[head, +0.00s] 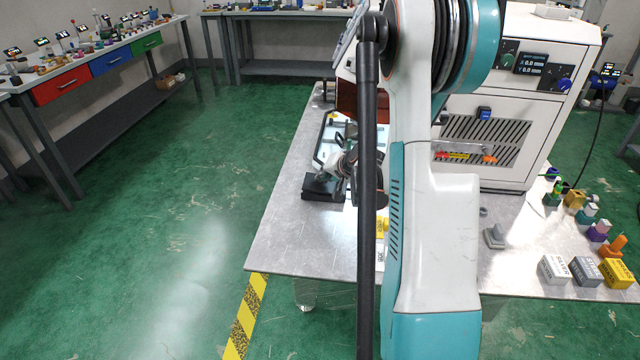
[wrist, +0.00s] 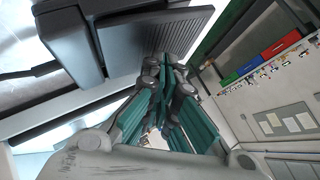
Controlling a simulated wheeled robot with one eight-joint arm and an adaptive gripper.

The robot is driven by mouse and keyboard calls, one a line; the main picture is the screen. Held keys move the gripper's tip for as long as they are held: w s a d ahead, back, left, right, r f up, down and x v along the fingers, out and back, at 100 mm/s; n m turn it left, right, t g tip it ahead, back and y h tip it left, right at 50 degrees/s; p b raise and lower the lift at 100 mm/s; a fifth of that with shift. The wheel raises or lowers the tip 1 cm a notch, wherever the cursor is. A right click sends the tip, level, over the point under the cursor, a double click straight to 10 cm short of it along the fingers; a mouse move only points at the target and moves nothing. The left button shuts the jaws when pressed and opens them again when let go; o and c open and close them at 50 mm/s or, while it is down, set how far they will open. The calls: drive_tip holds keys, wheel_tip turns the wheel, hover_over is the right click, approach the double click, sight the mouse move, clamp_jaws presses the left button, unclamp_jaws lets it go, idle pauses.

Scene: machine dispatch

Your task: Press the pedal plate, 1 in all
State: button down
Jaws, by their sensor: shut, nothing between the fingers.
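The pedal plate (head: 322,186) is a dark, low block on the left part of the metal table. In the wrist view its ribbed dark plate (wrist: 150,42) fills the upper middle, joined to a black housing (wrist: 65,40) at the left. My gripper (head: 340,168) is at the pedal, partly hidden by my own arm. In the wrist view its fingertips (wrist: 166,62) are shut and empty, right at the ribbed plate's lower edge. I cannot tell whether they touch it or how far the plate is tilted.
A white machine (head: 515,95) with dials stands at the table's back right. Several small blocks and a grey (head: 585,271) and a yellow box (head: 615,273) line the right edge. The metal table's (head: 285,240) front left is clear. Workbenches stand beyond the green floor.

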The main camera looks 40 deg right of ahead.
sight(326, 183)
drive_tip(key=shift+a+f+b, duration=0.1)
drive_tip(key=shift+f+b, duration=0.35)
drive_tip(key=shift+f, duration=0.05)
idle(0.4)
idle(0.4)
drive_tip(key=shift+r+p, duration=0.7)
drive_tip(key=shift+r, duration=0.35)
drive_tip(key=shift+r, duration=0.1)
drive_tip(key=shift+s+d+r+p, duration=0.15)
drive_tip(key=shift+r+p, duration=0.65)
drive_tip(key=shift+r, duration=0.4)
drive_tip(key=shift+s+d+r+p, duration=0.15)
drive_tip(key=shift+r+p, duration=0.65)
drive_tip(key=shift+r, duration=0.4)
drive_tip(key=shift+w, duration=0.1)
